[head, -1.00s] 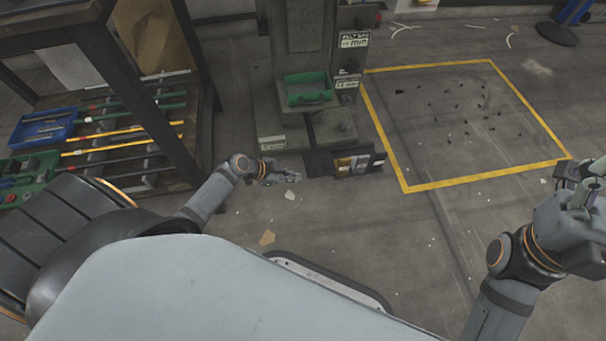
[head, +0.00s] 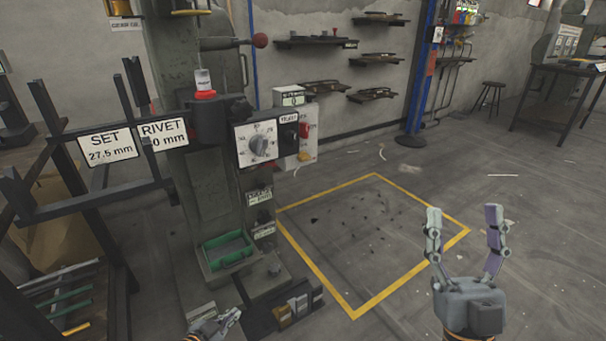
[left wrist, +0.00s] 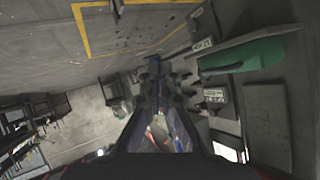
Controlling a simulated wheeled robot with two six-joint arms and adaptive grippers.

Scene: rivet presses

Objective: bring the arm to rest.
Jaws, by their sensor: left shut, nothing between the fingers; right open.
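My left gripper (head: 218,326) shows at the bottom edge of the head view, low in front of the rivet press (head: 200,185). It is shut and empty, and the rest of that arm is out of view. In the left wrist view its dark fingers (left wrist: 165,95) are close together with floor behind them. My right gripper (head: 464,222) is at the lower right of the head view, fingers pointing up. Its two fingers stand wide apart with nothing between them.
The press carries a dial box (head: 257,140) and a green tray (head: 228,250). A small rack of parts (head: 297,302) stands at its foot. Signs on a dark frame (head: 108,146) are at left. The floor inside the yellow outline (head: 375,230) holds only small scraps.

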